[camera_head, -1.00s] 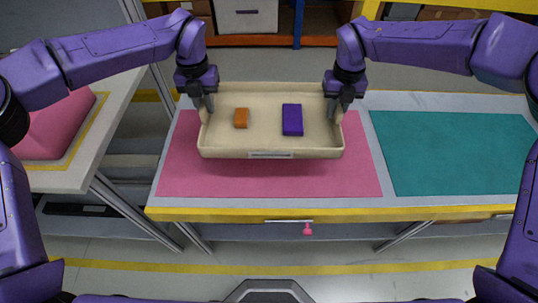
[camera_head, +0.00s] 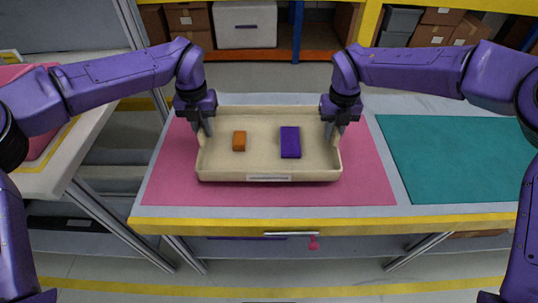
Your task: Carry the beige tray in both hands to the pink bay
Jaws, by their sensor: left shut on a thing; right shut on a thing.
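The beige tray (camera_head: 220,174) is over the pink bay (camera_head: 172,185), level and within its outline as seen from above. I cannot tell whether it touches the surface. My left gripper (camera_head: 206,130) is shut on the tray's left wall. My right gripper (camera_head: 330,130) is shut on its right wall. The tray hides the middle of the pink bay.
A teal bay (camera_head: 455,160) lies to the right on the same table, empty. The table has a yellow front edge (camera_head: 320,226) and a drawer handle below it. Another table (camera_head: 50,180) with a pink object (camera_head: 38,140) stands at the left. Shelves with boxes are behind.

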